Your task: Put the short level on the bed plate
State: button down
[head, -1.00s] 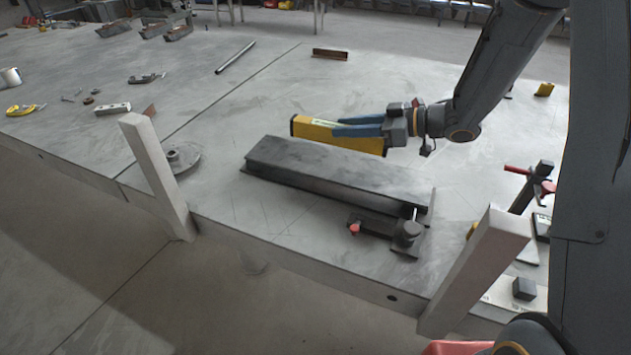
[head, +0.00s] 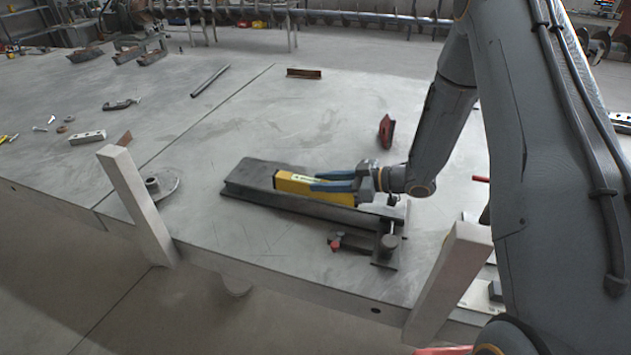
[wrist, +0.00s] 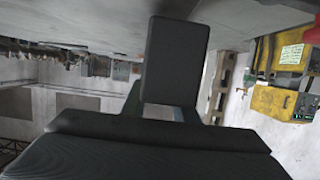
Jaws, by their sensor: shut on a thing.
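The short level is a yellow bar (head: 291,186) held in my gripper (head: 318,181), with the two blue fingers shut on it. It lies lengthwise over the long dark block (head: 247,174), which I take for the bed plate, at its middle and right part. The level looks level and very low over the block's top. I cannot tell whether it touches. In the wrist view, my own dark gripper parts fill the middle, and the level and block are not clear.
A dark clamp (head: 387,243) with a red tip stands at the block's right end. Pale upright posts (head: 138,200) rise at the table's front edge, another (head: 447,280) near my arm. A round flanged disc (head: 160,184) lies left. A red part (head: 386,131) stands behind. The table beyond the block is mostly clear.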

jog(key=shift+f, duration=0.15)
jog(key=shift+f+b, duration=0.3)
jog(key=shift+f, duration=0.15)
jog(key=c, duration=1.4)
grip_release()
